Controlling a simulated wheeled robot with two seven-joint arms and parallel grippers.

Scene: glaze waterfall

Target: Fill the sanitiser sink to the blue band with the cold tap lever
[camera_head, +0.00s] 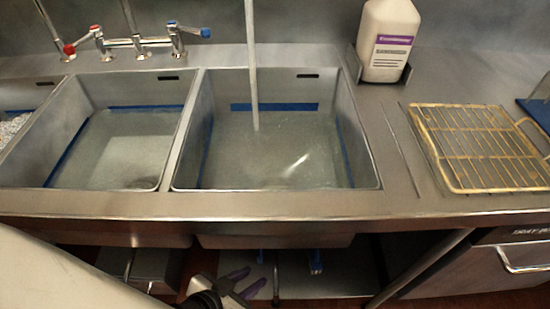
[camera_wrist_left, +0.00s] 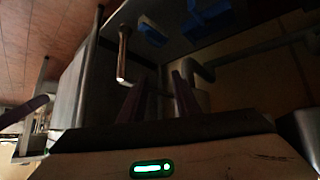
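The cold tap lever (camera_head: 188,29), blue-tipped, sits on the mixer tap behind the sinks, beside a red-tipped lever (camera_head: 84,40). A water stream (camera_head: 252,75) falls into the right-hand sink (camera_head: 362,150); no label shows which sink is the sanitiser one. A blue band (camera_head: 275,106) runs along this sink's walls; the water (camera_head: 270,150) appears close to it, exact level unclear. My left gripper (camera_head: 247,281) is below the sink front, away from the taps, with fingers apart and empty. Its fingers (camera_wrist_left: 158,97) also show in the left wrist view. My right gripper is not seen.
A middle sink (camera_head: 183,115) also holds water. A white jug (camera_head: 387,40) and a wire rack (camera_head: 485,145) stand on the right counter.

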